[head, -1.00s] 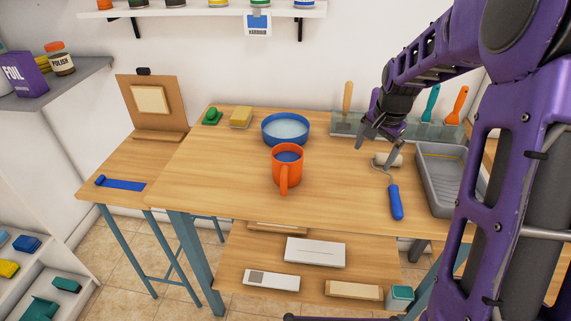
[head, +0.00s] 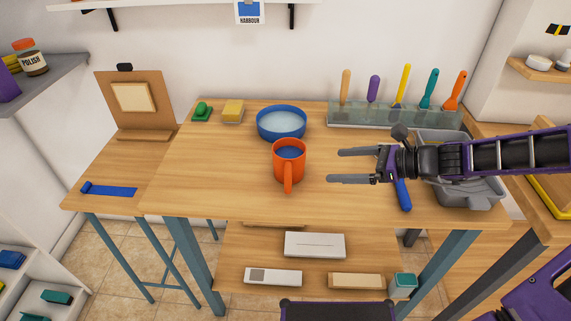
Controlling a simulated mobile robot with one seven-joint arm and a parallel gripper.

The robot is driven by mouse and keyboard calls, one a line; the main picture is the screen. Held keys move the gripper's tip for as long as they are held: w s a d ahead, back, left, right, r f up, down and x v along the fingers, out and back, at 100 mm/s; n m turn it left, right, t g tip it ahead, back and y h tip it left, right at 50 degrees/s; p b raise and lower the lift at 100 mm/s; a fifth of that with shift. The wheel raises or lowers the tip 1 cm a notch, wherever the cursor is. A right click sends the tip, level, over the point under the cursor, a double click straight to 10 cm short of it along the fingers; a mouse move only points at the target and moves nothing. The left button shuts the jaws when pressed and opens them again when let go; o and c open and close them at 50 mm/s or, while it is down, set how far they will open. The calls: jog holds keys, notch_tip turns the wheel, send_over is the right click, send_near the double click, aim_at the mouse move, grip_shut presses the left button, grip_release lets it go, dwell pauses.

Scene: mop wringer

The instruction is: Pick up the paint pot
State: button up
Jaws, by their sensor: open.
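The orange paint pot (head: 289,166) stands upright on the wooden table, with blue paint inside and its handle facing the front. My gripper (head: 338,166) is to the right of the pot, fingers pointing left toward it. The two fingers are spread apart with nothing between them, and a gap shows between their tips and the pot. Whether the fingertips are level with the pot is hard to tell from this view.
A blue bowl (head: 281,122) stands just behind the pot. A yellow sponge (head: 233,111) and a green item (head: 202,111) are at the back left. A rack (head: 390,115) of tools is at the back. A grey tray (head: 470,194) and blue roller handle (head: 404,195) lie right, partly behind my arm. The table's left front is clear.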

aim_at(303, 165)
jog(key=shift+a, duration=0.15)
jog(key=b+x, duration=0.2)
jog(key=x, duration=0.8)
jog(key=shift+w+a+f+b, duration=0.1)
jog(key=shift+w+a+b, duration=0.15)
jog(key=shift+a+b, duration=0.15)
jog(key=shift+b+x, duration=0.8)
jog(key=shift+x, duration=2.2)
jog(key=shift+w, duration=0.15)
jog(key=shift+c, duration=0.2)
jog(key=shift+r, duration=0.2)
jog(key=c, duration=1.5)
jog(key=shift+r, duration=0.1)
jog(key=shift+r+p, duration=1.5)
jog(key=shift+r, duration=3.35)
